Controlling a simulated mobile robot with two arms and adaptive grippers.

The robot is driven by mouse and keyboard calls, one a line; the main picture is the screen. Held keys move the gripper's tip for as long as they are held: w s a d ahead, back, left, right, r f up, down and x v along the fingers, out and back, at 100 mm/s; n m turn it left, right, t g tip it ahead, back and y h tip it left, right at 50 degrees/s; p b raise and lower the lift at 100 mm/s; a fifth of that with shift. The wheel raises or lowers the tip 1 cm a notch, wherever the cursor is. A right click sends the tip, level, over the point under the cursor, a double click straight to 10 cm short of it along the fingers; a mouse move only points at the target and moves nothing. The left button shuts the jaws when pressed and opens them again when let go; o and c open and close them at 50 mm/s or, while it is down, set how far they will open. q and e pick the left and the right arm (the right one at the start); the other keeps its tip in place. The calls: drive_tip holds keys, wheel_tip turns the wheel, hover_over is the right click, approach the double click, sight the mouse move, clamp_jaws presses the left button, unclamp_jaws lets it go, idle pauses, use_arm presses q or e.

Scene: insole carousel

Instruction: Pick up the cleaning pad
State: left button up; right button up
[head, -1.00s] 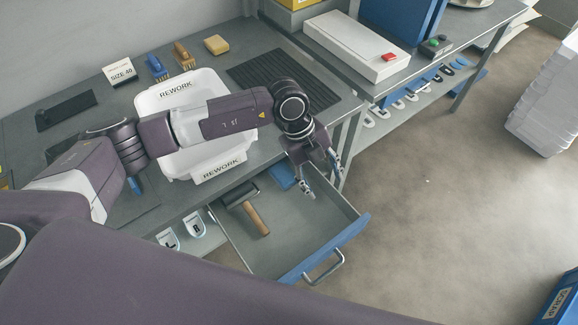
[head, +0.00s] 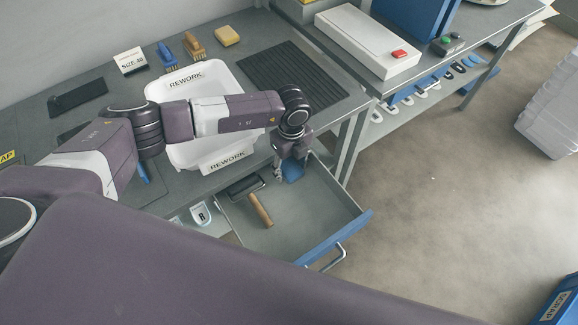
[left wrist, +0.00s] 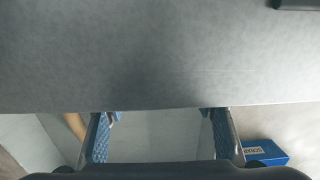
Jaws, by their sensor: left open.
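I cannot make out the pad there. My right gripper is not in view.
A wooden-handled tool (head: 260,209) lies left of the pad in the drawer. The grey tabletop (left wrist: 160,60) fills the upper wrist view, its edge close to the fingertips. A white REWORK bin (head: 225,160) stands on the table under my left arm.

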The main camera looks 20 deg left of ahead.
sight(291, 168)
use_arm(q)
drive_tip(key=c, duration=0.9)
drive_tip(key=shift+r, duration=0.5)
wheel_tip(291, 168, up, 2)
drive_tip(key=shift+w+r+b, duration=0.1)
drive_tip(key=shift+r+b, duration=0.1)
drive_tip(key=shift+b, duration=0.35)
drive_tip(key=s+d, duration=0.2)
drive_tip(key=s, duration=0.3)
drive_tip(key=s+d+b, duration=0.1)
drive_tip(key=s+d, duration=0.2)
drive_tip(key=s, duration=0.3)
drive_tip(key=s+d+b, duration=0.1)
drive_tip(key=s+d, duration=0.1)
drive_tip(key=s, duration=0.3)
drive_tip(key=shift+s+d, duration=0.2)
drive_tip(key=shift+s, duration=0.15)
